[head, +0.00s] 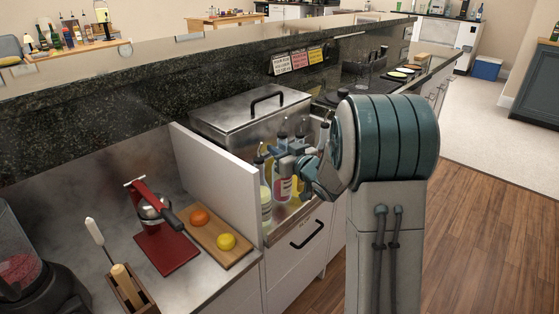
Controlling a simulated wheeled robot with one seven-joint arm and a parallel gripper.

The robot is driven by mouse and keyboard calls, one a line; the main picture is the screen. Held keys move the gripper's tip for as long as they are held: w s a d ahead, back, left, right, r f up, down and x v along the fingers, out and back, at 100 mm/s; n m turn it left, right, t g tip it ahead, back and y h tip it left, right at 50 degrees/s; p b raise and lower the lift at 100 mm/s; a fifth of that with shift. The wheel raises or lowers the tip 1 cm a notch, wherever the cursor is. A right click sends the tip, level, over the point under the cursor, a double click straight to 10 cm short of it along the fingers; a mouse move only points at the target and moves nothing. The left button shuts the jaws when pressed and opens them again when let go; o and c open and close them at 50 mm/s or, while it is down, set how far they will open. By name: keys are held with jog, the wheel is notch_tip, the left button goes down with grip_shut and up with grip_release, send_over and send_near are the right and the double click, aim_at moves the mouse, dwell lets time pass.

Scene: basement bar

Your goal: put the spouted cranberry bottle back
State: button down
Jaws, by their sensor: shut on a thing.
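My gripper (290,161) is in the head view, over the open bottle well at the bar's work side. It is shut on a spouted bottle with a pink-red body and pale label, the cranberry bottle (283,189). The bottle looks about upright. Its upper part is partly hidden by the gripper, and I cannot tell whether its base touches the well floor. Other spouted bottles (324,132) stand close around it in the well (306,212).
A white upright panel (215,178) borders the well on the left. A lidded steel bin (250,114) stands behind. A cutting board (238,256) with an orange and a lemon, and a red juicer (166,249), are at left. The raised granite ledge (150,85) runs behind.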

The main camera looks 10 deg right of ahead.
jog(key=shift+f+b, duration=0.3)
jog(key=shift+f, duration=1.3)
jog(key=c, duration=1.2)
grip_release()
jog(key=shift+c, duration=0.2)
